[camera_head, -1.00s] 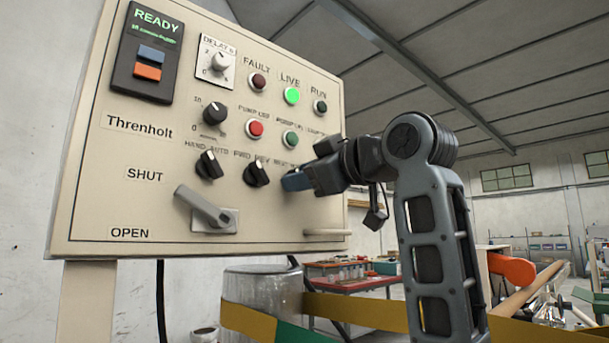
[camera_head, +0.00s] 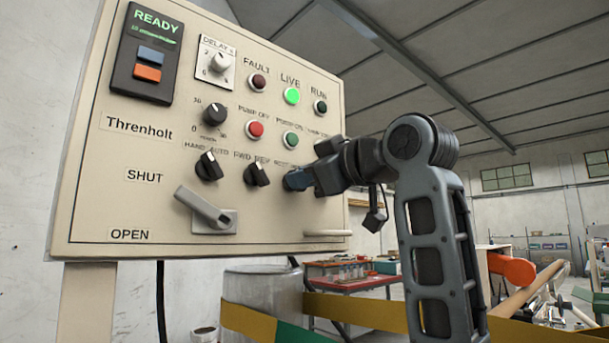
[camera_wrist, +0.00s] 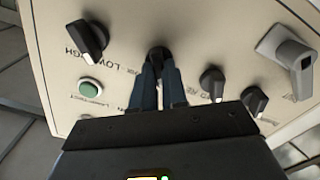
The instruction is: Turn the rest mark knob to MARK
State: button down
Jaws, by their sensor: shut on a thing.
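The control panel (camera_head: 90,190) fills the left of the head view. My gripper (camera_head: 290,180) is at the lower right of the panel, over the knob right of the FWD/REV knob (camera_head: 257,173), where a partly covered label begins with what looks like REST. In the wrist view my gripper (camera_wrist: 159,85) has its two blue fingers closed around a black knob (camera_wrist: 158,54), whose top shows between the fingertips.
The HAND/AUTO knob (camera_head: 209,166) and a grey lever handle (camera_head: 203,208) are to the left. The green button (camera_head: 290,140) is just above my gripper. In the wrist view a LOW/HIGH knob (camera_wrist: 88,40) and a green button (camera_wrist: 89,88) are close by.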

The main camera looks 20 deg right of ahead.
jog(key=shift+w+d+m+p, duration=0.1)
jog(key=shift+d+m+p, duration=0.05)
jog(key=shift+m+p, duration=2.8)
jog(key=shift+d+m+p, duration=0.1)
jog(key=shift+m+p, duration=2)
jog(key=shift+m, duration=1.65)
jog(key=c, duration=1.2)
grip_release()
jog(key=shift+o, duration=0.2)
